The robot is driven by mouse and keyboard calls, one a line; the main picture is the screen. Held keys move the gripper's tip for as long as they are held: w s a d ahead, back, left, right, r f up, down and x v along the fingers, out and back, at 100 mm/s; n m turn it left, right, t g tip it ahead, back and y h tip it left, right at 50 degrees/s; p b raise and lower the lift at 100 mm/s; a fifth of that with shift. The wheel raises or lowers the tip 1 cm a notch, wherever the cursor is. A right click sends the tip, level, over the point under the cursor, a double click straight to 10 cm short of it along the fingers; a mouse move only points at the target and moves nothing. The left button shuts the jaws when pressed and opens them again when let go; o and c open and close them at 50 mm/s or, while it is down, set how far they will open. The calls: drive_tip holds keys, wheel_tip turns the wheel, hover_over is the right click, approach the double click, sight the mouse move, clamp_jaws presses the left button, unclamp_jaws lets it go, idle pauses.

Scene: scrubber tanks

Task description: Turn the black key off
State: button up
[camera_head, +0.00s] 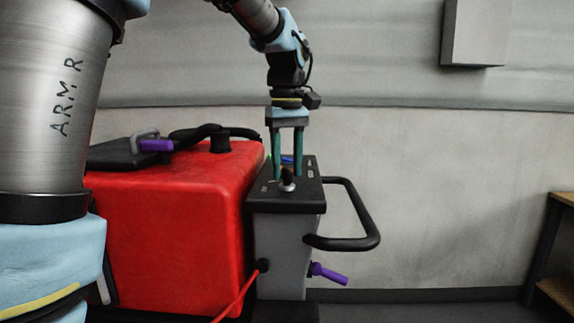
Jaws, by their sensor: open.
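The scrubber's grey control post (285,240) stands right of the red tank, with a dark panel (307,190) on top. A small upright black key or knob (288,175) with a pale base sits near the panel's front. My gripper (287,172) points straight down over the panel, its two green fingers apart. The fingers appear to either side of the key in this view. I cannot tell whether they are level with it in depth or touching it. A blue item (286,160) shows between the fingers, further back on the panel.
The red tank (175,215) fills the left, with a black lid and purple latch (156,146) on top. A black loop handle (372,225) sticks out right of the post. A purple lever (328,273) and red cable (240,293) are low down. A wooden shelf (560,285) stands far right.

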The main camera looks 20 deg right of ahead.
drive_tip(key=shift+c, duration=0.3)
clamp_jaws()
drive_tip(key=shift+r+n, duration=0.1)
drive_tip(key=shift+n, duration=0.2)
drive_tip(key=shift+n+p, duration=0.85)
drive_tip(key=shift+n, duration=0.05)
drive_tip(key=n+p, duration=0.2)
drive_tip(key=n, duration=0.1)
drive_tip(key=shift+n, duration=0.4)
drive_tip(key=n+p, duration=0.2)
drive_tip(key=n, duration=0.3)
drive_tip(key=shift+n+p, duration=0.3)
